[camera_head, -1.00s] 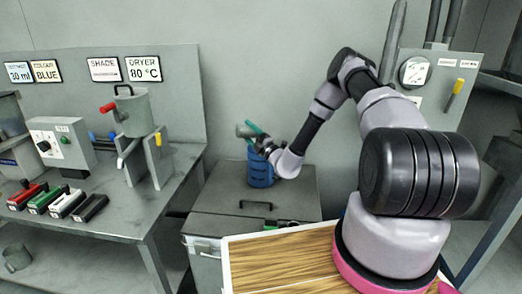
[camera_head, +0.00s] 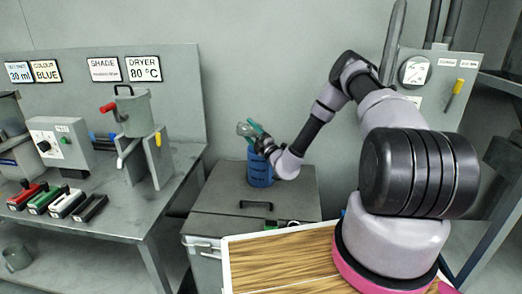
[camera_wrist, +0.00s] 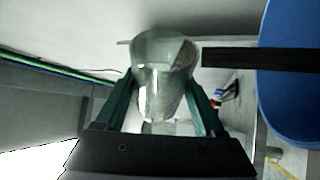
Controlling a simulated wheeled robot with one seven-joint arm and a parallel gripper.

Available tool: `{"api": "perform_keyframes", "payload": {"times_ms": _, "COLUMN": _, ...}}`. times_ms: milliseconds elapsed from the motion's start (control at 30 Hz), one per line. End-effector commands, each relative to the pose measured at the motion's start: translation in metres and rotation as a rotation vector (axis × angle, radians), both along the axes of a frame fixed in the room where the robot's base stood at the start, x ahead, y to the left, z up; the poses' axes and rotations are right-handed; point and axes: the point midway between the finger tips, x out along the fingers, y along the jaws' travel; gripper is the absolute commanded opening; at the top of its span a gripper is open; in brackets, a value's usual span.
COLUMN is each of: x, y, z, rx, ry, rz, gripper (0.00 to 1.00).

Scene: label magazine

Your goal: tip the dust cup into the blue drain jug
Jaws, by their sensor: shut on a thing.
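My gripper (camera_head: 255,136) is shut on the dust cup (camera_head: 244,129), a small clear cup held above the blue drain jug (camera_head: 260,174). In the wrist view the cup (camera_wrist: 160,75) sits between the two teal fingers, and a greyish patch shows inside its right side. The cup looks tilted well over; I cannot tell whether anything is falling from it. The jug stands upright on the grey chest, below the cup. In the wrist view its blue wall (camera_wrist: 290,80) fills the right edge. My gripper hides part of the jug's top in the head view.
The grey chest (camera_head: 220,225) has a black handle on its lid. The workbench (camera_head: 125,200) at left holds a grey hopper (camera_head: 134,115), a control box (camera_head: 60,145) and several coloured cartridges. A wood-topped board (camera_head: 280,265) lies in front.

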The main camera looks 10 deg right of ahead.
Motion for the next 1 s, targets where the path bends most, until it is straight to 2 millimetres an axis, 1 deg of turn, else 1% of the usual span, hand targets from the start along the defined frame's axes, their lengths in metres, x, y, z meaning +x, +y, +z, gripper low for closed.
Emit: {"api": "perform_keyframes", "payload": {"times_ms": 1000, "x": 0.0010, "y": -0.0049, "z": 0.0038, "rx": 0.110, "ry": 0.023, "rz": -0.001, "gripper": 0.12}}
